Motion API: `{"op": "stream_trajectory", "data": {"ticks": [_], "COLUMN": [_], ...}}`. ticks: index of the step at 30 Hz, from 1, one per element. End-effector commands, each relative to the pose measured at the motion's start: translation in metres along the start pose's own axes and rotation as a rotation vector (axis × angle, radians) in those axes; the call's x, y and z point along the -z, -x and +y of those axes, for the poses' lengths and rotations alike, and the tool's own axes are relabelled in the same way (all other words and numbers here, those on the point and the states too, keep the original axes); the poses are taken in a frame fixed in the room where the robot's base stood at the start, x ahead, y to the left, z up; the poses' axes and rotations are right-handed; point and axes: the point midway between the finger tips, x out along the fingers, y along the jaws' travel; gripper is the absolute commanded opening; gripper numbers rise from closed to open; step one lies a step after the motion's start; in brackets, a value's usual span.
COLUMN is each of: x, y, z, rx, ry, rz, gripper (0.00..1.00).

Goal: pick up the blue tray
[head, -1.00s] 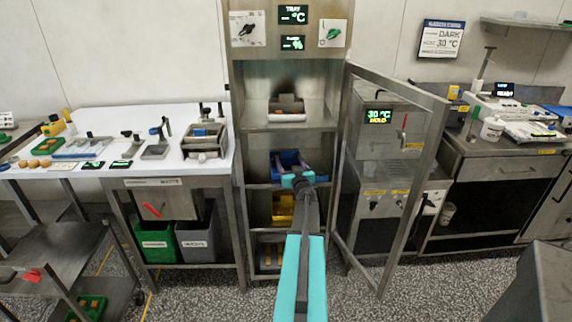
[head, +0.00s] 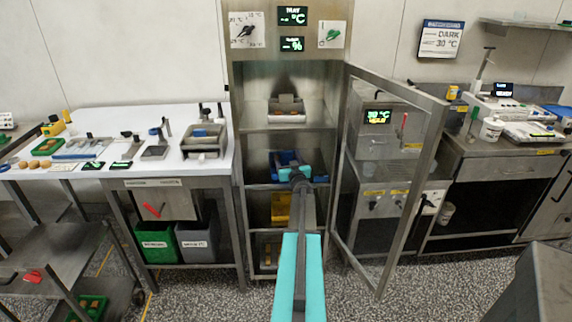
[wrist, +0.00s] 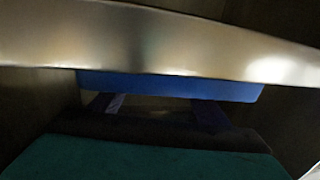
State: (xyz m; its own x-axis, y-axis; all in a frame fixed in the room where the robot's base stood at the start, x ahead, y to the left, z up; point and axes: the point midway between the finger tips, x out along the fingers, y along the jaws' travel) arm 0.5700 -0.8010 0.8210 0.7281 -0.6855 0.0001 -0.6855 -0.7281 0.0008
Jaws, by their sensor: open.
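The blue tray (head: 281,162) stands on a middle shelf of the open metal cabinet. My gripper (head: 295,173) is at the front of that shelf and covers part of the tray in the head view. In the wrist view, a blue wall of the tray (wrist: 170,86) shows as a wide band below a bright metal edge. Teal and dark parts fill the bottom of that view. My gripper is open; its fingertips are hard to make out, and I cannot tell whether they touch the tray.
The cabinet door (head: 390,180) stands open to the right of my arm. A grey tray (head: 287,117) is on the shelf above and a yellow tray (head: 281,208) on the shelf below. Cabinet posts and shelf edges lie close around my gripper. A white-topped table (head: 110,128) stands left.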

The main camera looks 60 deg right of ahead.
Motion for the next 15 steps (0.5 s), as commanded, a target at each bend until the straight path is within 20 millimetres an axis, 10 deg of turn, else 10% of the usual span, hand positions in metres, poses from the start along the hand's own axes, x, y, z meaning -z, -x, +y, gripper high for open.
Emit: {"op": "stream_trajectory", "data": {"ticks": [15], "x": [0.0000], "y": [-0.0147], "z": [-0.0011], "rx": [0.001], "ry": [-0.001], "rz": [0.000], "gripper": [0.69]}}
